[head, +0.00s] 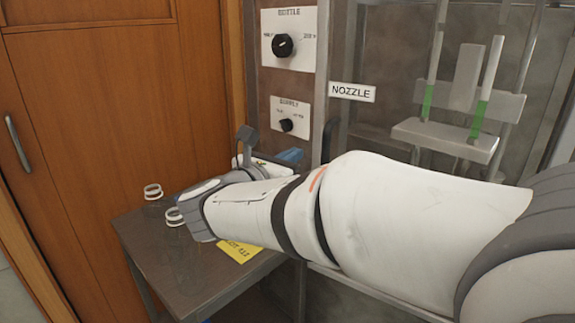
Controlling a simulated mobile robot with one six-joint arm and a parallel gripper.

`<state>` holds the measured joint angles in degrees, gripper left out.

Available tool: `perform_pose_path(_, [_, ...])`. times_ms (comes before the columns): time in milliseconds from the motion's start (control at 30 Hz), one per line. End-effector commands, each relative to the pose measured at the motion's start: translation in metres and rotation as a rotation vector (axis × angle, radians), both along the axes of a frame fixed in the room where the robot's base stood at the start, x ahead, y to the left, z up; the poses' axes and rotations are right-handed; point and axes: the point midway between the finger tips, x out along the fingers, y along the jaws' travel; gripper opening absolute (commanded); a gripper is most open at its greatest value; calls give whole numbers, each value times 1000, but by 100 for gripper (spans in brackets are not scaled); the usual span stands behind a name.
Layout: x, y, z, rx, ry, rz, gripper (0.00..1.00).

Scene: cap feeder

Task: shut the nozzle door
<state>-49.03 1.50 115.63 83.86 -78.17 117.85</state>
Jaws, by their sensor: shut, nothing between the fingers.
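The nozzle door is a clear pane in a grey metal frame (340,55), right of the control panel. A white sign reading NOZZLE (352,92) is at its upper left. A dark upright handle (328,140) shows at its left edge, its lower part hidden behind my arm. I cannot tell whether the door is fully closed. My white arm crosses in front of the door's lower part. My gripper (246,138) is a small dark grey shape beyond my wrist, left of the handle and apart from it. It is shut and empty; its fingertips are hard to make out.
Two dial panels (288,38) (290,117) are above. A wooden door (110,110) stands left.

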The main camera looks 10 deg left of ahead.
Motion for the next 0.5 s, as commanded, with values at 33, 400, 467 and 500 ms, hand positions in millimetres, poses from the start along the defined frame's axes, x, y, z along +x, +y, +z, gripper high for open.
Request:
perform_pose_path(33, [11,-7,0,-1,0,-6,0])
perform_pose_path(400, [58,-31,0,-1,0,0,0])
perform_pose_path(467, [61,-32,0,-1,0,1,0])
perform_pose_path(500, [62,-32,0,-1,0,2,0])
